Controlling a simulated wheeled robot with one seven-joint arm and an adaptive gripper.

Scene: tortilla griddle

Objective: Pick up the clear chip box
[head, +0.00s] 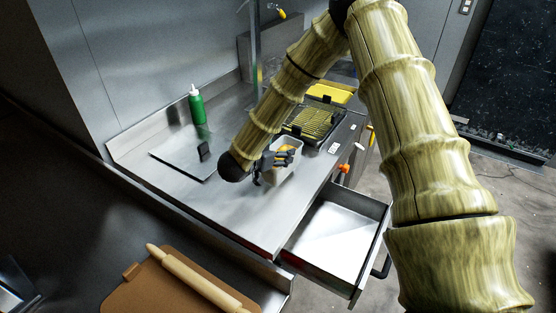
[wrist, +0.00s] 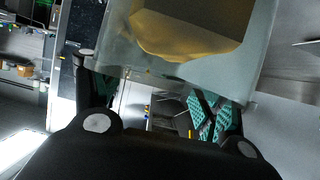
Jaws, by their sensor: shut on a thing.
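The clear chip box (wrist: 255,62) is a see-through container with yellow-brown chips (wrist: 185,35) inside. It fills the upper middle of the wrist view. In the head view the box (head: 287,173) is over the steel counter near its right edge, partly hidden by my gripper. My gripper (head: 277,165) is at the near left side of the box. In the wrist view my gripper (wrist: 158,105) has its dark, green-padded fingers on either side of the box's lower part, shut on it. I cannot tell whether the box touches the counter.
A black griddle (head: 313,122) stands behind the box. A green bottle (head: 197,106) and a flat steel plate (head: 178,160) are at the left on the counter (head: 225,210). An open drawer (head: 335,235) juts out below right. A rolling pin (head: 195,280) lies on a brown board at the front.

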